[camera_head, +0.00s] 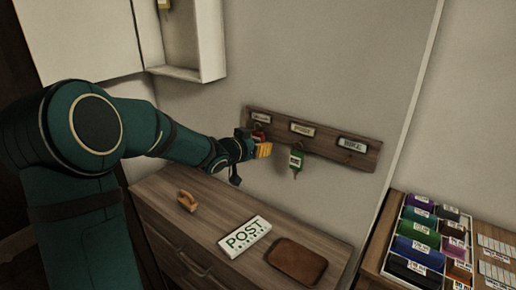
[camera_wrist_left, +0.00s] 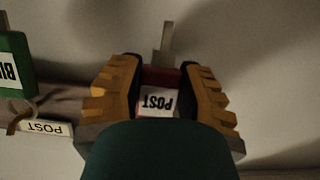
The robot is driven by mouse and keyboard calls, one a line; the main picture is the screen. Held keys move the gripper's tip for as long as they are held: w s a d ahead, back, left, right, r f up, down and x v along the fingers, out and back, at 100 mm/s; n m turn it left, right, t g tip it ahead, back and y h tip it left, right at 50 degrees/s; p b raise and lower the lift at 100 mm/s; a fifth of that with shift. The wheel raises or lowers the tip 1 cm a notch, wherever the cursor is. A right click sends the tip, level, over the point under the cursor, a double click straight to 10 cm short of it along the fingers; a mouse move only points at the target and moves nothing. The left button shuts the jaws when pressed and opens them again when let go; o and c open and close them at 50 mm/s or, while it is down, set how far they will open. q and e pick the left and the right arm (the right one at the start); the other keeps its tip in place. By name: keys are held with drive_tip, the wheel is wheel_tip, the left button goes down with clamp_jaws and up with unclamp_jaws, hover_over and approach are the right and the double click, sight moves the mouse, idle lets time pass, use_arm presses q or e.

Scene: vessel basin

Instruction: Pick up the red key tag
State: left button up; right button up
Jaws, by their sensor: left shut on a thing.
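The red key tag (camera_head: 259,132) is at the left end of the wooden key rack (camera_head: 328,148) on the wall. My left gripper (camera_head: 258,148) is shut on it. In the left wrist view the tag (camera_wrist_left: 158,101) sits between the two yellow fingers (camera_wrist_left: 160,92), with a white POST label and a red edge. A grey key (camera_wrist_left: 167,45) sticks out beyond the fingertips. I cannot tell whether the tag still hangs from its hook. My right gripper is not in view.
A green key tag (camera_head: 296,161) hangs from the rack's middle. Below stands a wooden cabinet (camera_head: 190,222) with a POST sign (camera_head: 245,237), a brown tray (camera_head: 296,260) and a wooden handled object (camera_head: 187,201). A box of coloured items (camera_head: 428,243) stands at right. An open wall cupboard (camera_head: 210,40) is above left.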

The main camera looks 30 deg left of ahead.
use_arm(q)
drive_tip(key=s+a+p, duration=0.1)
drive_tip(key=s, duration=1.7)
drive_tip(key=shift+a, duration=0.2)
